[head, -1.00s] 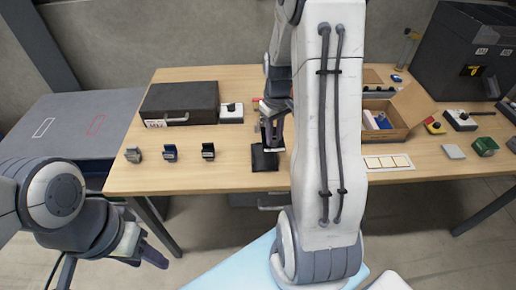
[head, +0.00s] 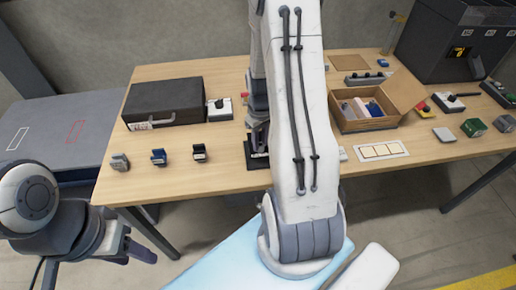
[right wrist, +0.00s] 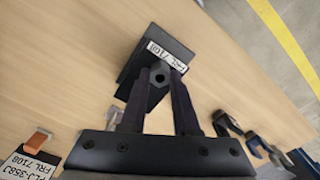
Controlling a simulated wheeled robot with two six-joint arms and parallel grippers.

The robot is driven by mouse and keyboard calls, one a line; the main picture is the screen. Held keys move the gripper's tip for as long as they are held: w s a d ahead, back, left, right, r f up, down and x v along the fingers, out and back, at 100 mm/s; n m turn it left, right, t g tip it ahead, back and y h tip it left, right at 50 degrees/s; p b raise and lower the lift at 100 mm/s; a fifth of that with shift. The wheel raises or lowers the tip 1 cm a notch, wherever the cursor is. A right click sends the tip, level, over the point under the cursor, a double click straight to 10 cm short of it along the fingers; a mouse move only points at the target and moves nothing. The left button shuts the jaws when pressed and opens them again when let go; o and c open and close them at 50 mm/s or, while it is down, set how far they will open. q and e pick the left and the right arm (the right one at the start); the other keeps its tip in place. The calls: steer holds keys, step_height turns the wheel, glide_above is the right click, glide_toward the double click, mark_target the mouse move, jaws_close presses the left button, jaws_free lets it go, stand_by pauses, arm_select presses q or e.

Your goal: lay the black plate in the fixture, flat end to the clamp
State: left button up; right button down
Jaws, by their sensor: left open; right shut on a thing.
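My right gripper (head: 258,132) is over the black plate (head: 256,158) near the table's front edge; my right arm hides much of both. In the right wrist view, its fingers (right wrist: 158,88) are shut on a grey hexagonal post on a black piece (right wrist: 150,55), which I take to be the plate. My left gripper (head: 138,251) is open and empty, low at the left, off the table. I cannot make out the fixture or its clamp.
A black case (head: 172,98) and a white switch box (head: 219,110) stand behind. Several small clips (head: 158,157) are in a row at the left. An open carton (head: 365,118) and a white card with squares (head: 381,150) lie to the right.

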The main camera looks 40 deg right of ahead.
steer(key=shift+a+f, duration=0.2)
steer(key=shift+f, duration=0.05)
steer(key=shift+w+f+p, duration=0.1)
steer(key=shift+f+p, duration=0.2)
steer(key=shift+f, duration=1.6)
steer(key=c, duration=0.7)
jaws_free()
steer(key=shift+o, duration=0.2)
